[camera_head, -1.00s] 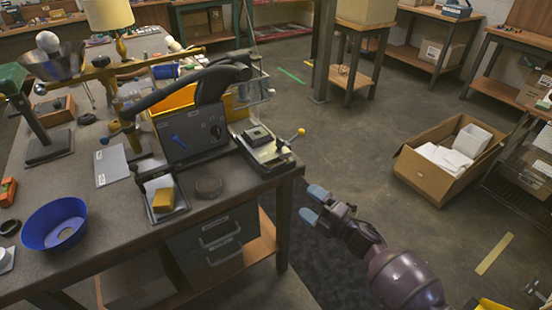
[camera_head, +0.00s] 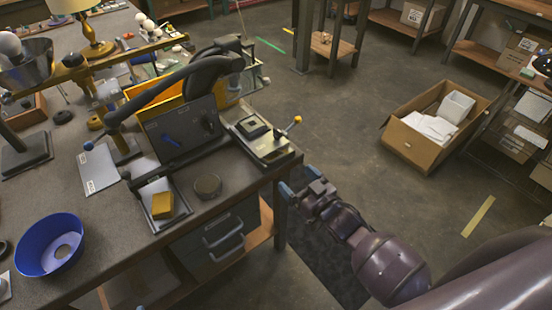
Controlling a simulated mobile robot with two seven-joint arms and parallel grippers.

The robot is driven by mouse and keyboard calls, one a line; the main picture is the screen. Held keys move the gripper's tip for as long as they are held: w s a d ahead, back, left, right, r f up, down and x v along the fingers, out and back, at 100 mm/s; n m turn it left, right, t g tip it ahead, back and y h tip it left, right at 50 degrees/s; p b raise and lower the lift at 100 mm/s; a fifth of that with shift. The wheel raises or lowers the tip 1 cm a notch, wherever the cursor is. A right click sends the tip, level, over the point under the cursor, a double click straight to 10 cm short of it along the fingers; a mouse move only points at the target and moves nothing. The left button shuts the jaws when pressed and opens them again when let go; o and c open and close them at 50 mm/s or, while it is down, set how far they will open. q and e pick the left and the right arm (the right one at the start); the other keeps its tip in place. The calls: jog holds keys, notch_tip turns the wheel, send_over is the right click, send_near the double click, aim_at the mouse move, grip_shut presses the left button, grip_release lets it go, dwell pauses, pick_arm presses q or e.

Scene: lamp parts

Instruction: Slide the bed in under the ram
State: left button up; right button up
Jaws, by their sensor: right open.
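The bed (camera_head: 272,150), a pale metal slide carrying a dark square block (camera_head: 252,127), sits at the right end of the bench-top press. The block is out to the right of the press's dark upright plate (camera_head: 181,131). A thick black curved arm (camera_head: 210,72) rises above the press. I cannot clearly make out the ram itself. My right gripper (camera_head: 299,181) is open and empty, just off the bench's right corner, below and right of the bed, apart from it. My left gripper is not in view.
An open cardboard box (camera_head: 412,146) is on the floor at right. The floor between is clear.

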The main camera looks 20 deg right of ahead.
send_near(266, 152)
jog(key=x, duration=0.5)
jog(key=shift+w+d+r, duration=0.1)
jog(key=shift+w+r, duration=0.05)
jog(key=shift+r, duration=0.1)
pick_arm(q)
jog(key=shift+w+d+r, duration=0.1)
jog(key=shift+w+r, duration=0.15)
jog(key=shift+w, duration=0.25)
pick_arm(e)
jog(key=c, duration=1)
jog(key=b+x, duration=0.1)
jog(key=x, duration=0.2)
jog(key=shift+w+f, duration=0.1)
jog(key=shift+w, duration=0.25)
jog(key=shift+w+a+b, duration=0.3)
jog(key=shift+w+a, duration=0.05)
jog(key=shift+w, duration=0.05)
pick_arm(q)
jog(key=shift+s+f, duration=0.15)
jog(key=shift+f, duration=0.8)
pick_arm(e)
jog(key=o, duration=1)
